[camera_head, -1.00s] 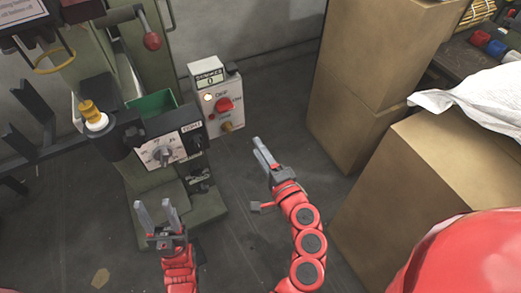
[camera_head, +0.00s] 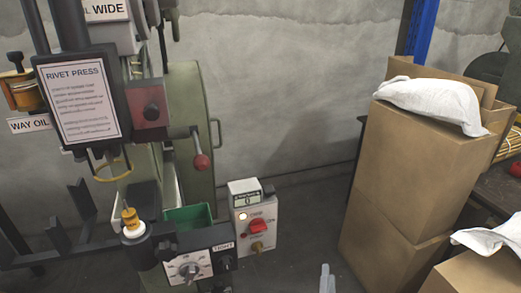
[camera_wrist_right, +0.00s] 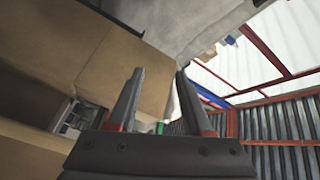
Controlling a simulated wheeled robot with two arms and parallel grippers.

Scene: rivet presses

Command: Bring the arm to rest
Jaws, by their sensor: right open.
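My right gripper (camera_head: 327,277) shows only by its grey fingertips at the bottom edge of the head view, over the floor to the right of the rivet press (camera_head: 190,130). In the right wrist view the gripper (camera_wrist_right: 155,90) has its two fingers apart with nothing between them. The arm behind it is out of the head view. My left gripper is not in the head view.
A control box (camera_head: 253,218) with a red knob and a green bin (camera_head: 188,218) are on the press. A red-knobbed lever (camera_head: 201,161) sticks out above. Cardboard boxes (camera_head: 405,170) stand at the right, with a white sack (camera_head: 430,103) on top. Floor between is clear.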

